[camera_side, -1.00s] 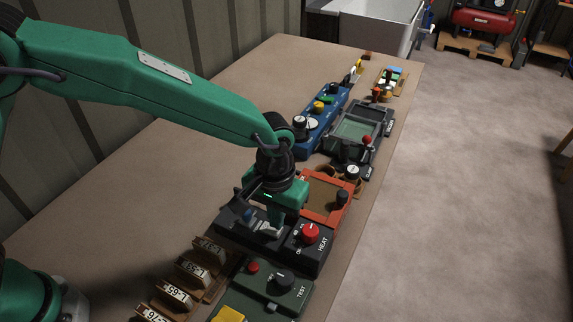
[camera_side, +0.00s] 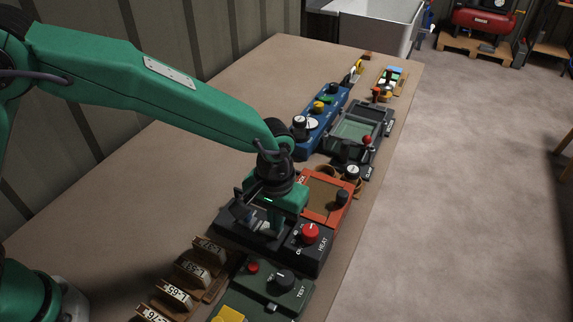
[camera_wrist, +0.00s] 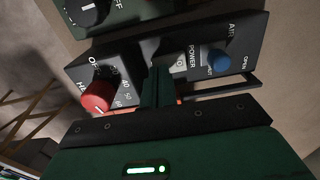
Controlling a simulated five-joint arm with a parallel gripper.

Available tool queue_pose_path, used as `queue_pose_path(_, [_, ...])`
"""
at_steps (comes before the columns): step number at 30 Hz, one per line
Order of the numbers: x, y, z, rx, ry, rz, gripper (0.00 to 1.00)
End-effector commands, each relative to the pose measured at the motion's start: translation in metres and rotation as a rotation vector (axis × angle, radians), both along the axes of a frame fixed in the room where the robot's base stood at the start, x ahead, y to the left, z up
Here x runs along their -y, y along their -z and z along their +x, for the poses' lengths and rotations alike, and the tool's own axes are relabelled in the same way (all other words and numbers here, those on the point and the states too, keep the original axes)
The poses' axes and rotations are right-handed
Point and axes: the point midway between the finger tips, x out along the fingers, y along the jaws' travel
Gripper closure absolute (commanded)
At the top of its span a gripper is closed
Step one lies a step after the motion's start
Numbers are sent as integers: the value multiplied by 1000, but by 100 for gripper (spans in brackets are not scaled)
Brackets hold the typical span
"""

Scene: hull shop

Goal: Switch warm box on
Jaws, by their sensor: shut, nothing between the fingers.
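The warm box is a black box with a red HEAT knob (camera_side: 310,233), in the middle of the bench in the side view. In the wrist view its front panel shows the red knob (camera_wrist: 97,97), a POWER switch (camera_wrist: 180,66) and a blue AIR knob (camera_wrist: 217,66). My gripper (camera_side: 268,232) is shut and empty, pointing down over the box to the left of the red knob. In the wrist view my gripper's fingertips (camera_wrist: 160,76) are beside the POWER switch and partly cover it. I cannot tell whether they touch it, nor which way it is set.
A green TEST box (camera_side: 262,291) stands close in front, with tagged wooden blocks (camera_side: 190,275) to its left. A red-orange framed unit (camera_side: 326,198) sits right behind the warm box. A grey lidded unit (camera_side: 357,135) and a blue panel (camera_side: 320,122) stand farther back. The bench's left side is mostly clear.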

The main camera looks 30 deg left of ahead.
Motion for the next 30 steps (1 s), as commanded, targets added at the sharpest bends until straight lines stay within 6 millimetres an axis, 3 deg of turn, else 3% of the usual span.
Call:
queue_pose_path(19, [0,6,0,-1,0,1,100])
queue_pose_path(30, [0,-11,0,1,0,-1,100])
